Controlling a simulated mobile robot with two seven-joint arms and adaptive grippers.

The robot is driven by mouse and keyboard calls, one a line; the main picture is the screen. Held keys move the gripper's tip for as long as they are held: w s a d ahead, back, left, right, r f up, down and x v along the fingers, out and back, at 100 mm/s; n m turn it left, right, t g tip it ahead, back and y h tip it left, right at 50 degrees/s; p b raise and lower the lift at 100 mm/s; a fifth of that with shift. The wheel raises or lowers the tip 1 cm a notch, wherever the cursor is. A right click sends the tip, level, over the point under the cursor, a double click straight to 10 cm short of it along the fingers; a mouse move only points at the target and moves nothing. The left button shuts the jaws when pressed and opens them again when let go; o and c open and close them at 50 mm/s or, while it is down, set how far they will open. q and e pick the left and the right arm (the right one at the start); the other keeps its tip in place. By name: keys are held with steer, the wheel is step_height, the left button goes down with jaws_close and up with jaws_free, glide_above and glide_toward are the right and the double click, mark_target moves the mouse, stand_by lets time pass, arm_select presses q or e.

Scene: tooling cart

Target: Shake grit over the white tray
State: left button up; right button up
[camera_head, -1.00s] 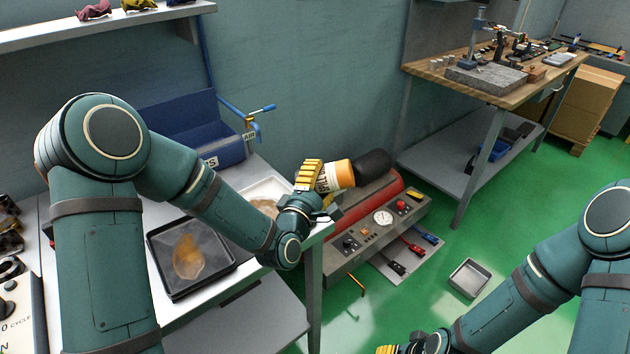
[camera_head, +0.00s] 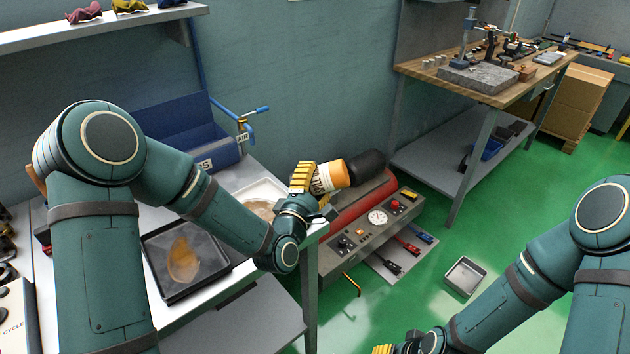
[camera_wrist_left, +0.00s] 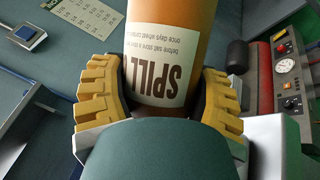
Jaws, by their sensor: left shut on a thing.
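My left gripper (camera_head: 303,178) is shut on an orange container (camera_head: 333,175) with a white label. The container is tilted almost sideways, its far end pointing right, beyond the bench edge. In the left wrist view, the container (camera_wrist_left: 180,30) stands between both yellow fingers, its label reading "SPILL". The white tray (camera_head: 264,183) lies on the bench, left of the gripper, with brownish grit (camera_head: 262,209) in it. My left forearm hides its near part. No falling grit can be made out. My right gripper (camera_head: 388,349) is cut off at the bottom edge.
A black tray (camera_head: 160,287) with an orange-brown patch lies nearer on the bench. A blue bin (camera_head: 185,140) stands behind. Beyond the bench are a red tank (camera_head: 372,203) and a gauge panel (camera_head: 368,225). A small grey tray (camera_head: 465,276) lies on the open green floor.

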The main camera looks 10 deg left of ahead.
arm_select(q)
steer(key=shift+w+a, duration=0.65)
steer(key=shift+a, duration=0.25)
steer(key=shift+w+a, duration=0.65)
steer(key=shift+a, duration=0.25)
steer(key=shift+w+a, duration=0.7)
steer(key=shift+a, duration=0.25)
steer(key=shift+w+a, duration=0.65)
steer(key=shift+a, duration=0.25)
steer(key=shift+a, duration=0.1)
steer(key=shift+w+a, duration=0.65)
steer(key=shift+a, duration=0.25)
steer(key=shift+w+a, duration=0.65)
steer(key=shift+a, duration=0.2)
